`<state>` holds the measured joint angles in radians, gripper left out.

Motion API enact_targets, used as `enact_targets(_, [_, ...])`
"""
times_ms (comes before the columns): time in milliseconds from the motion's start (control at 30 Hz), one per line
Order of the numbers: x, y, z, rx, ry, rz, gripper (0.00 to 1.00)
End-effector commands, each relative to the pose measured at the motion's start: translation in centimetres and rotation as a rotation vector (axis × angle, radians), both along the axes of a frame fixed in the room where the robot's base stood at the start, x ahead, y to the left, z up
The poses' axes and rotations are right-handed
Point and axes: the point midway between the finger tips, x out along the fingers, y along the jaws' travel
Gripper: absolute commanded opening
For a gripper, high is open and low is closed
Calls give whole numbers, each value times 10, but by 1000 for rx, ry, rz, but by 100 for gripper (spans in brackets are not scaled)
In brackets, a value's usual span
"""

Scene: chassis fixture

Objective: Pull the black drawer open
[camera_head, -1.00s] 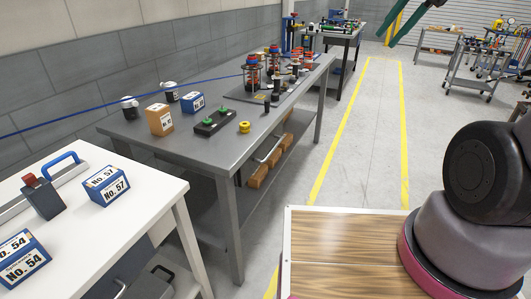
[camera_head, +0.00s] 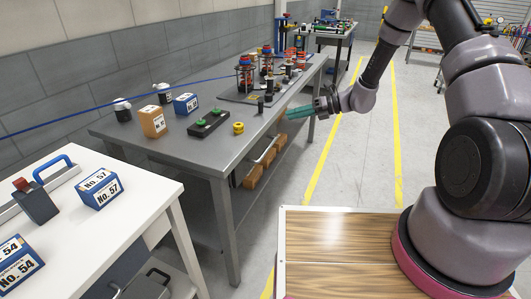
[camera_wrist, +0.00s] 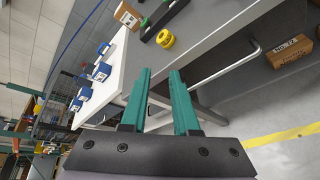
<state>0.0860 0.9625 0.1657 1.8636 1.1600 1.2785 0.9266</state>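The dark front of the black drawer (camera_wrist: 222,58) sits under the front edge of the grey workbench (camera_head: 178,148), and it looks shut. Its long silver bar handle shows in the head view (camera_head: 265,152) and in the wrist view (camera_wrist: 225,70). My gripper (camera_head: 291,113) has teal fingers and is in front of the bench's far part, apart from the handle. In the wrist view its fingers (camera_wrist: 160,72) are spread with nothing between them, and the handle lies to their right.
A yellow ring (camera_head: 239,128), a black block with green knobs (camera_head: 208,123) and an orange-brown box (camera_head: 152,122) stand on the bench. Orange-brown boxes (camera_head: 251,176) lie on its lower shelf. A white table (camera_head: 100,225) stands at near left. The floor aisle (camera_head: 350,160) is clear.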

Motion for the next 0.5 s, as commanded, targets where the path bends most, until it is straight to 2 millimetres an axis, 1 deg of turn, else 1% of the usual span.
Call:
enact_targets(33, [3,3,-33,42,97,-61,29])
enact_targets(67, [6,4,-47,67,149,-97,29])
enact_targets(100, [8,6,-67,98,214,-144,29])
enact_targets(200, [12,8,-111,166,359,-249,29])
enact_targets(300, [12,8,-145,216,466,-329,29])
enact_targets(333, [12,8,-153,228,490,-348,29])
enact_targets(400, [11,8,-167,250,535,-383,29])
enact_targets(500, [11,10,-178,266,567,-408,29])
